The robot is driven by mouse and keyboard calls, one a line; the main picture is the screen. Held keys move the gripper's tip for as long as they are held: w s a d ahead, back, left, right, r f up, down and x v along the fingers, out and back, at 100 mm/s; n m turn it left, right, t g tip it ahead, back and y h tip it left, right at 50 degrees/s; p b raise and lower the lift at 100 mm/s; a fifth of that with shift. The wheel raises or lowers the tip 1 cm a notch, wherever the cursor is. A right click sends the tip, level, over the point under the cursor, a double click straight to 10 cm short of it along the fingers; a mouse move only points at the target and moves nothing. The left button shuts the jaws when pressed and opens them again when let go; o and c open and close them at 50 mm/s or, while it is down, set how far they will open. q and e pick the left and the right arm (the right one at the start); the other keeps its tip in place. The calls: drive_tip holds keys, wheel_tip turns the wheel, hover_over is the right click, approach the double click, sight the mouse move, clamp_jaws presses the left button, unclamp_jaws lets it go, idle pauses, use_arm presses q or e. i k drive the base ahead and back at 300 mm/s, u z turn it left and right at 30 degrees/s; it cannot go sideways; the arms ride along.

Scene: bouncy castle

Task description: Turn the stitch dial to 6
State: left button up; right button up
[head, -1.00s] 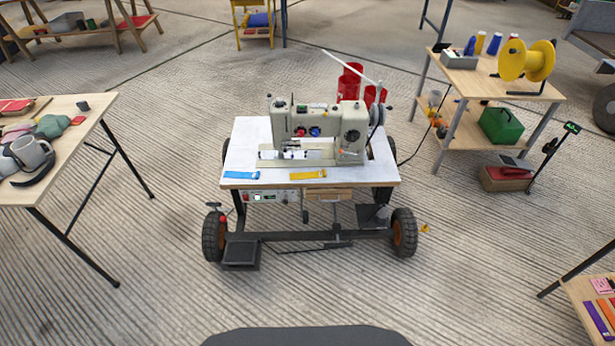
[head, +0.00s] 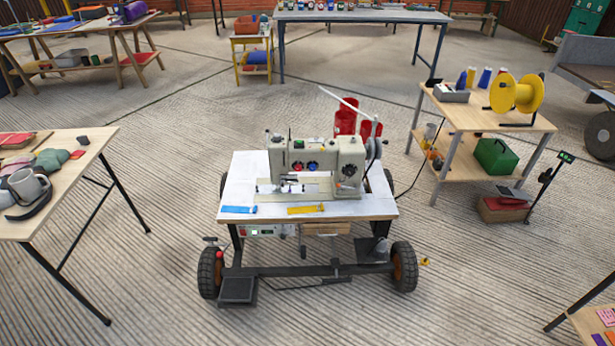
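A cream sewing machine (head: 318,163) stands on a white-topped wheeled table (head: 240,180) in the middle of the head view. A large dark round dial (head: 349,170) is on the right end of its front face. The pictures do not show which of these is the stitch dial, and any numbers are too small to read. Neither of my grippers is in view.
A blue strip (head: 239,209) and a yellow strip (head: 306,209) lie at the table's front edge. A wooden table (head: 75,165) stands at left, and a shelf table (head: 470,118) with a yellow spool (head: 517,93) at right. The floor in front is clear.

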sight(348, 172)
drive_tip(key=k, duration=0.6)
drive_tip(key=z, duration=0.65)
drive_tip(key=i, duration=0.6)
drive_tip(key=z, duration=0.95)
drive_tip(key=i, duration=1.2)
drive_tip(key=u, duration=0.5)
drive_tip(key=i, duration=0.7)
drive_tip(key=u, duration=0.45)
